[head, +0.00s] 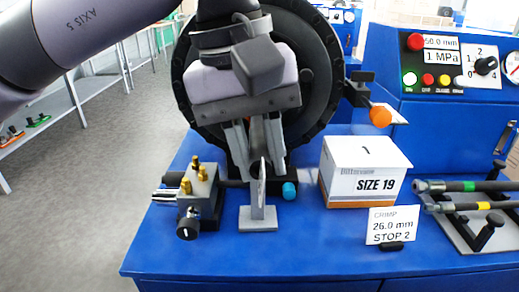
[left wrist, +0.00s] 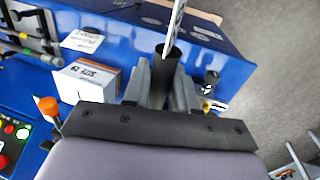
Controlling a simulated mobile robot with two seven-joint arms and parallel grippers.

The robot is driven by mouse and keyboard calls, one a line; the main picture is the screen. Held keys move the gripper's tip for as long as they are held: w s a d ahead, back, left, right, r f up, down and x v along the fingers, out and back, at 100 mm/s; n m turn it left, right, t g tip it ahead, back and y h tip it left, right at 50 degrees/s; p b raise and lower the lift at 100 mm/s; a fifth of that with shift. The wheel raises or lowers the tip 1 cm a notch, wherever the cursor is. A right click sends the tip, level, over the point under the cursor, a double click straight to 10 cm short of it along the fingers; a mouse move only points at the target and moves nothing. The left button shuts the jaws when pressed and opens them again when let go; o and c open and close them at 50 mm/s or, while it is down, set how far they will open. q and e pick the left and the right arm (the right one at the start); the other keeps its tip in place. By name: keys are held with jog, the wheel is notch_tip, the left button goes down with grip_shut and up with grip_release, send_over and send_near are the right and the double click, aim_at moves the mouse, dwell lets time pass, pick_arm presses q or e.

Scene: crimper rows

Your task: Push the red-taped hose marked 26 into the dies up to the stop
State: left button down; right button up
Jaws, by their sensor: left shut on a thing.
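My left gripper (head: 256,150) points down in front of the big round black crimper head (head: 320,75), low at its centre. It is shut on a dark hose (left wrist: 163,72), which shows between the two grey fingers in the left wrist view. No red tape or number is readable on the hose. The crimper's dies are hidden behind my gripper and wrist, so I cannot tell how far the hose is in. A thin upright plate on a grey foot (head: 258,214) stands directly in front of the fingers. My right gripper is not in view.
A white box marked SIZE 19 (head: 358,185) stands right of the gripper. A card reading 26.0 mm, STOP 2 (head: 392,226) stands nearer the front. Green- and yellow-banded hoses (head: 468,186) lie on a rack at right. A valve block (head: 200,190) is at left.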

pick_arm(q)
jog(key=shift+a+f+t+b, duration=0.15)
jog(key=shift+f+t+b, duration=0.5)
jog(key=shift+b, duration=0.65)
jog(key=shift+a+f+t+b, duration=0.1)
jog(key=shift+f+t+b, duration=0.25)
jog(key=shift+f+b, duration=0.75)
jog(key=shift+r, duration=0.2)
